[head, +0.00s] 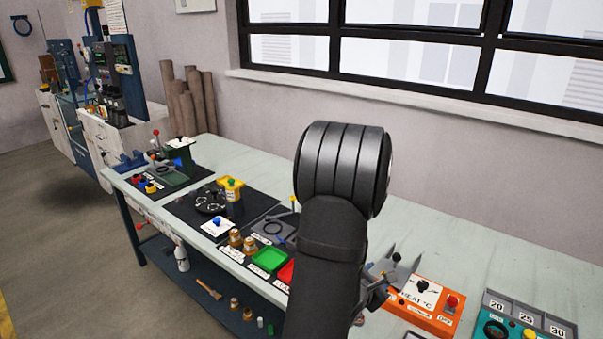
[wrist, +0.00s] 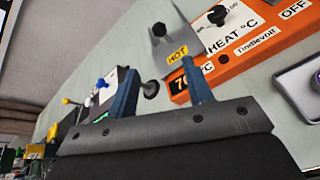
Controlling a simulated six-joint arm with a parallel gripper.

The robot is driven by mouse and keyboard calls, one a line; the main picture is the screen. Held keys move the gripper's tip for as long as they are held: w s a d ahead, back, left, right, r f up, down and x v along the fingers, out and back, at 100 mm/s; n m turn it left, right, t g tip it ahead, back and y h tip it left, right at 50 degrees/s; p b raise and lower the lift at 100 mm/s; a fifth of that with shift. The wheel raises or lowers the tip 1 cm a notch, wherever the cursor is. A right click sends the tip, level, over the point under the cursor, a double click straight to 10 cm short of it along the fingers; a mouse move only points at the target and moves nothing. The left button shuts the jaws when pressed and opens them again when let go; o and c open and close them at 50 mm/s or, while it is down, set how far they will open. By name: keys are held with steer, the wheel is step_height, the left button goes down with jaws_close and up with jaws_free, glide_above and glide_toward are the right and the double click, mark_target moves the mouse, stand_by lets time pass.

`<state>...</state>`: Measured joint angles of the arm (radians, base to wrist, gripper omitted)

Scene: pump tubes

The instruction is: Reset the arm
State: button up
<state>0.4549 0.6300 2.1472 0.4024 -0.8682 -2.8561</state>
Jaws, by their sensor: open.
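My gripper (head: 378,290) shows only in part in the head view, behind my dark arm, which rises over the middle of the bench. In the wrist view my gripper (wrist: 162,90) has two blue fingers spread apart, with nothing visible between them except a dark round knob or rod end beyond. The fingers point toward the bench beside the orange heater box (head: 425,306), which also shows in the wrist view (wrist: 250,45) with a black dial and an OFF mark. I cannot tell whether a fingertip touches anything.
The pale bench (head: 510,262) carries a green tray (head: 270,260), a red tray (head: 286,273), brass fittings (head: 243,243), a yellow container (head: 231,188) and a green-grey machine (head: 176,155). A teal control box (head: 520,320) stands at right. The bench's back strip by the window is clear.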

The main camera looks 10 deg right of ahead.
mark_target(395, 259)
steer(key=x, duration=1.7)
steer(key=shift+w+d, duration=0.2)
steer(key=v, duration=1.8)
steer(key=x, duration=1.3)
steer(key=r+x, duration=0.1)
steer(key=x, duration=0.6)
steer(key=shift+w+d+f, duration=0.15)
steer(key=shift+w+d, duration=0.55)
